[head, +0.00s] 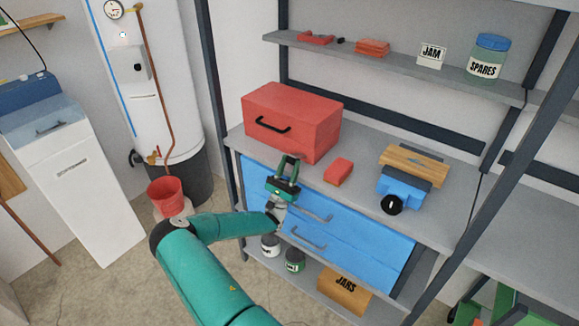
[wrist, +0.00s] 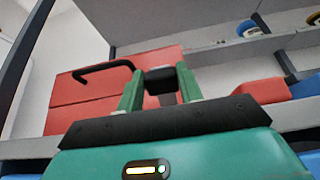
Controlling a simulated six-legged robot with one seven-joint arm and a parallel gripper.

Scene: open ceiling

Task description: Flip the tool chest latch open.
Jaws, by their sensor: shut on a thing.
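A red tool chest (head: 292,118) stands shut on the shelf top, with a black bar handle (head: 272,125) on its front. In the wrist view, the chest (wrist: 85,106) and its handle (wrist: 105,70) are behind and to the left of my fingers. My gripper (head: 289,161) is in front of the chest's lower front edge. Its green fingers are shut on a small black block (wrist: 160,80). I cannot tell whether this block is the latch or whether it joins the chest. My gripper hides part of the chest front.
A red block (head: 339,171) lies right of the chest. A blue tool (head: 400,187) with a wooden piece (head: 413,160) is farther right. Blue drawers (head: 350,240) with handles are below. Shelf posts flank the bay. A jar (head: 488,57) stands on the upper shelf.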

